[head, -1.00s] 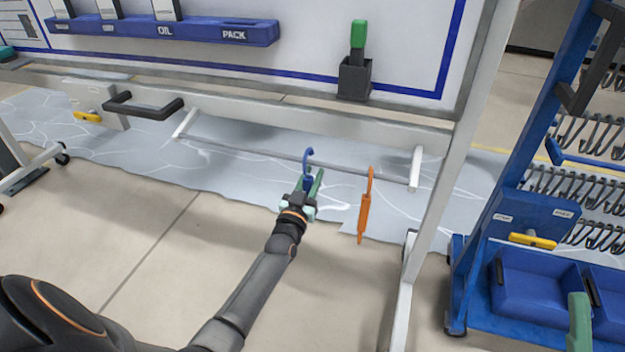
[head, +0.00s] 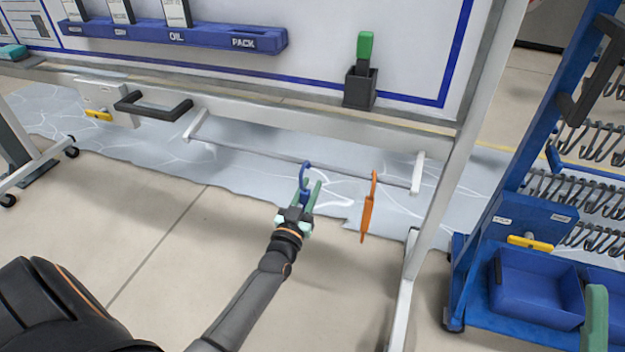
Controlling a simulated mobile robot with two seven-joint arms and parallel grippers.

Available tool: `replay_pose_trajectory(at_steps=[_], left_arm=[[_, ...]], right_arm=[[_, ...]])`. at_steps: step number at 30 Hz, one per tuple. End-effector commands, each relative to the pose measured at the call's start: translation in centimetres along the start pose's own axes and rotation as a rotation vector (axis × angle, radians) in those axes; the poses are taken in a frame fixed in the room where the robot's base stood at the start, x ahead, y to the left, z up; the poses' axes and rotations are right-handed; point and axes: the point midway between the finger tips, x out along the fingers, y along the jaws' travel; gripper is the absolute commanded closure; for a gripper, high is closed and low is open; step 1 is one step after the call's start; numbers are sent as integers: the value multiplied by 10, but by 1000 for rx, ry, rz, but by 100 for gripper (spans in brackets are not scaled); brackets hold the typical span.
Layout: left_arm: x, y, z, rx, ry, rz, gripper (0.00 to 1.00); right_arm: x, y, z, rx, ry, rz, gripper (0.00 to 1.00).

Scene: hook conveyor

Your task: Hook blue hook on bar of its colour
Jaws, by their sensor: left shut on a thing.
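The blue hook (head: 304,178) is upright in my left gripper (head: 309,197), whose green fingers are shut on its lower part. The hook's curved top overlaps the line of a thin grey bar (head: 250,151) under the white board. I cannot tell whether it is around the bar or in front of it. An orange hook (head: 368,208) hangs on the same bar to the right. No blue colouring shows on this bar. A green finger of my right gripper (head: 595,320) shows at the bottom right edge; its jaws are mostly out of frame.
White brackets (head: 417,172) hold the bar's ends. A white post (head: 425,215) stands right of the orange hook. A blue rack with dark hooks (head: 600,195) and blue bins (head: 535,290) stands at right. A dark handle (head: 152,106) sticks out at left. The floor in front is clear.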

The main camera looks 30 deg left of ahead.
Motion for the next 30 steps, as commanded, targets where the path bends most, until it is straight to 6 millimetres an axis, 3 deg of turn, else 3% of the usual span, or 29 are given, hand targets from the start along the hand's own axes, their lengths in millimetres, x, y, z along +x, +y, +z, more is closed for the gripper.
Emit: replay_pose_trajectory(at_steps=[30], left_arm=[[-71,0,-12,-1,0,0,100]], right_arm=[[26,15,-27,-62,4,0,50]])
